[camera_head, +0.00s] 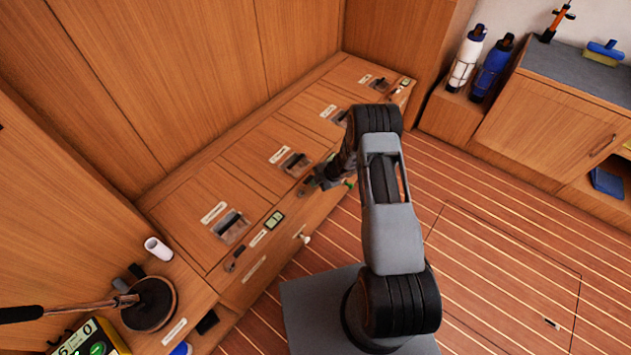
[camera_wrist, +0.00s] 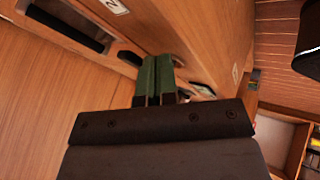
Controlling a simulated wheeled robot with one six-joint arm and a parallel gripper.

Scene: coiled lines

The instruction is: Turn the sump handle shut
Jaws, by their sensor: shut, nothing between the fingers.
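The wooden locker front carries several small dark handles with labels too small to read, so I cannot tell which is the sump handle. One dark handle (camera_head: 235,260) is at the near left of the front, beside a small green display. Another dark handle (camera_head: 305,186) is close to my gripper (camera_head: 324,180), whose fingers are partly hidden in the head view. In the wrist view, my gripper (camera_wrist: 155,78) has its green fingers shut together and empty. A dark part (camera_wrist: 130,58) lies just left of the fingertips. I cannot tell whether they touch it.
The locker top (camera_head: 190,215) has several recessed pulls. A white knob (camera_head: 305,238) sticks out of the front. Bottles stand at the upper right.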

